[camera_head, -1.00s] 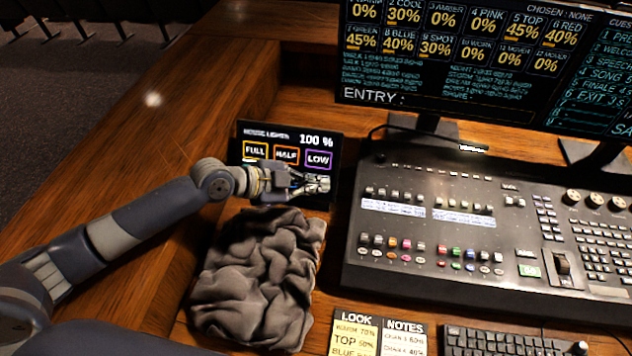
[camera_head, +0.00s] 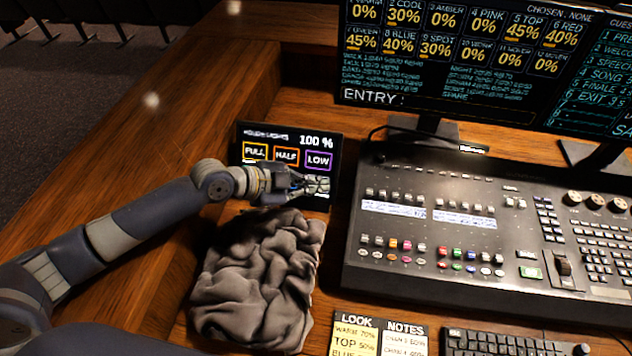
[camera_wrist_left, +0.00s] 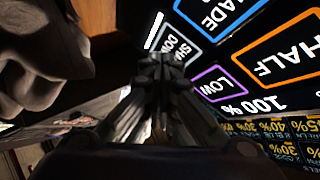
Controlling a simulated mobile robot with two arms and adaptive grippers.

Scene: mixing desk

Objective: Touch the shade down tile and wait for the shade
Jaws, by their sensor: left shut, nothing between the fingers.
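A dark touch panel (camera_head: 270,133) headed house lights reads 100 % and stands at the back left of the desk in the head view. It shows a FULL tile (camera_head: 255,152), a HALF tile (camera_head: 286,155) and a LOW tile (camera_head: 318,160). My left gripper (camera_head: 320,184) is shut and empty in front of the panel's lower right, hiding its lower tiles. In the left wrist view, the pale-outlined shade down tile (camera_wrist_left: 172,42) is right by the fingertips, partly covered. I cannot tell whether they touch it. A blue shade tile (camera_wrist_left: 216,14) is beside it. My right gripper is out of view.
A crumpled grey cloth (camera_head: 258,280) lies below my left forearm. The mixing console (camera_head: 440,270) is to the right, under a monitor (camera_head: 450,60). Paper notes (camera_head: 380,335) and a keyboard (camera_head: 505,342) are at the front.

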